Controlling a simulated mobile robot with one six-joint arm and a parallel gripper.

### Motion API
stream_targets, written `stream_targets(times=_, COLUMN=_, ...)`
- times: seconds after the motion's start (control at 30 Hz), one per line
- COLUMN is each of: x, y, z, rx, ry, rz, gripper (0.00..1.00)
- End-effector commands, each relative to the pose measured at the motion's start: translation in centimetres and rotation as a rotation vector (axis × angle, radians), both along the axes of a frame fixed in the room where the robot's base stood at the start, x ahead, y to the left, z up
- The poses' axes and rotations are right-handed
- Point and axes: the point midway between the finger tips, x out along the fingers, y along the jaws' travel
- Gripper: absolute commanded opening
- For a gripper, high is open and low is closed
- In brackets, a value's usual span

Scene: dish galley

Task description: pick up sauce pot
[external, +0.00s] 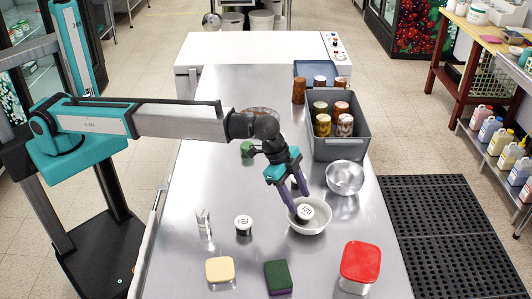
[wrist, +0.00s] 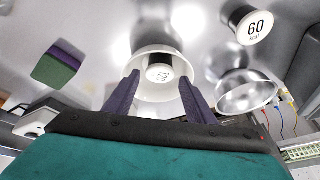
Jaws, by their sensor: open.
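A small dark pot with a white, printed top (external: 306,212) sits inside a white bowl (external: 322,229) on the steel counter. It also shows in the wrist view (wrist: 159,73), inside the bowl (wrist: 143,92). A similar black pot with a white printed top (external: 243,222) stands on the counter left of the bowl. In the wrist view a pot marked 60 kcal (wrist: 252,27) shows at upper right. I cannot tell which one is the sauce pot. My gripper (external: 298,203) is open, its purple fingers reaching down at the bowl; in the wrist view its fingertips (wrist: 160,79) flank the pot inside.
A metal bowl (external: 345,190) stands right of the white bowl. A grey bin (external: 341,151) with several cans stands behind. A green sponge (external: 278,275), yellow block (external: 220,270), red-lidded container (external: 361,262) and clear shaker (external: 204,224) stand on the counter's near part.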

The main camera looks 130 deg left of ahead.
Motion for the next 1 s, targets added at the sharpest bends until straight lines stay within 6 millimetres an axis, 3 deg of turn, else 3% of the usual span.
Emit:
stream_targets(times=0.5, x=1.7, y=0.8, z=-3.9, rx=0.000, ry=0.001, rz=-0.001, gripper=0.50)
stream_targets(times=1.0, x=1.8, y=0.9, z=-4.5, rx=0.000, ry=0.000, rz=-0.001, gripper=0.50)
